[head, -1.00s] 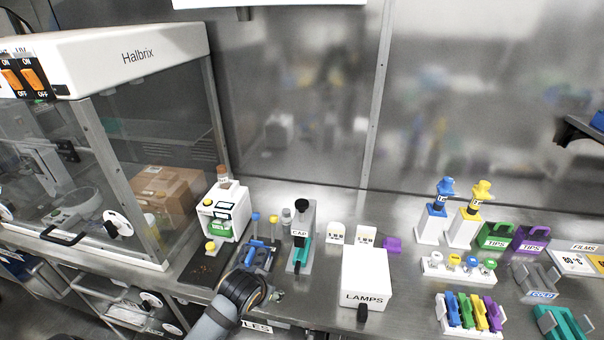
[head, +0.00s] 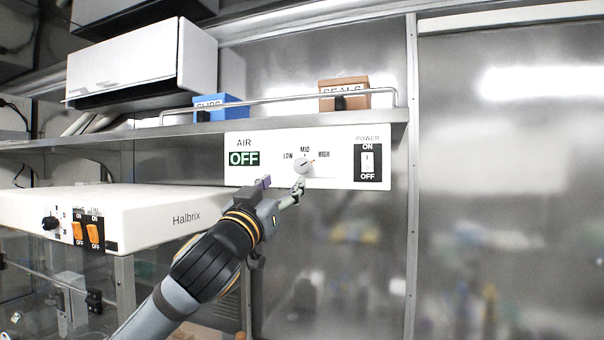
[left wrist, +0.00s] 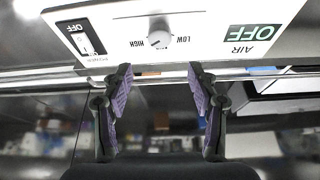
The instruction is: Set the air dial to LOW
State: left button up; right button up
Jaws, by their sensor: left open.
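The white air dial (head: 304,166) is on a white panel (head: 335,176) under the shelf, with LOW at its left, MID above and HIGH at its right. Its dark mark seems to slant up right, towards HIGH. The dial also shows upside down in the left wrist view (left wrist: 159,37). The AIR display (head: 244,158) reads OFF. My left gripper (head: 281,185) is open just below and left of the dial. In the left wrist view its spread fingers (left wrist: 158,82) are empty, with the dial beyond and between them, apart from the tips. My right gripper is not in view.
A power switch (head: 368,163) is right of the dial on the panel. Above runs a shelf with a rail, a blue bin (head: 222,106) and a brown SEALS box (head: 344,94). The white Halbrix cabinet top (head: 150,218) lies below left. The steel wall right of the panel is clear.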

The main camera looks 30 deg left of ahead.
aim_at(301, 166)
pick_arm(q)
jog(key=p+x, duration=0.9)
jog(key=x, duration=0.1)
jog(key=shift+w+f+p, duration=0.1)
jog(key=shift+w+p, duration=0.15)
jog(key=shift+p, duration=0.05)
jog(key=shift+w+a+f, duration=0.1)
jog(key=shift+w, duration=0.2)
jog(key=shift+s, duration=0.1)
jog(key=shift+c, duration=1)
jog(key=c, duration=1)
